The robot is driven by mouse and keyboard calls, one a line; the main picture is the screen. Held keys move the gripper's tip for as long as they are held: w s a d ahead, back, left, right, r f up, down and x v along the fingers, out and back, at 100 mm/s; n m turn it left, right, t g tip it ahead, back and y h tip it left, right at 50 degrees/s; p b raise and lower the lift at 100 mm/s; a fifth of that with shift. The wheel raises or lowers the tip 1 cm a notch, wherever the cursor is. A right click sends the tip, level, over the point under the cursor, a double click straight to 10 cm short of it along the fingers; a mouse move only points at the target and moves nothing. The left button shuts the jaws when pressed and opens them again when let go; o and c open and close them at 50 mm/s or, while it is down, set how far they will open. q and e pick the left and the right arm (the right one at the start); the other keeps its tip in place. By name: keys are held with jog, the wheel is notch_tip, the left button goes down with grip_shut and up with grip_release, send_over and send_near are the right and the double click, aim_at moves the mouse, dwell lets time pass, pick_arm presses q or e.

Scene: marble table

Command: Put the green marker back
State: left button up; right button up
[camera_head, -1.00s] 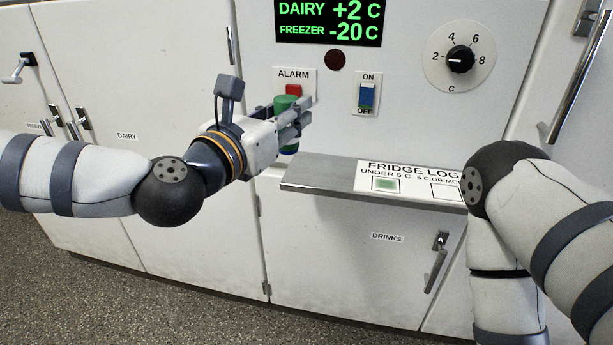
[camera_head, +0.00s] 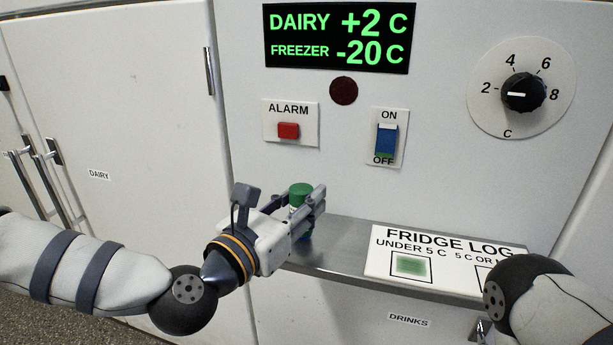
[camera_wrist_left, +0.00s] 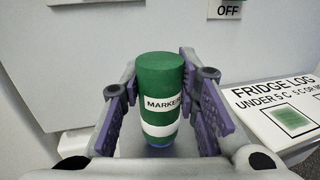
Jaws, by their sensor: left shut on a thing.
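The green marker (camera_head: 300,194) is upright between the fingers of my left gripper (camera_head: 306,208), at the left end of the metal shelf. In the left wrist view the marker (camera_wrist_left: 160,95) shows a white label and a white band, with a little blue at its bottom. My left gripper (camera_wrist_left: 160,100) is shut on it. I cannot tell whether the marker's base touches the shelf. The fridge log card (camera_head: 440,262) lies on the shelf (camera_head: 345,238) to the right, with a green mark in its "under 5 C" box. My right gripper is out of view.
Above the shelf are the alarm button (camera_head: 288,130), the on/off switch (camera_head: 387,138), a dark red lamp (camera_head: 344,91), the display (camera_head: 338,38) and the dial (camera_head: 522,94). The shelf between marker and card is clear. My right arm is at the lower right.

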pick_arm(q)
jog(key=shift+f, duration=0.35)
jog(key=shift+r, duration=0.2)
jog(key=shift+f, duration=0.3)
jog(key=o, duration=1.2)
jog(key=shift+c, duration=0.2)
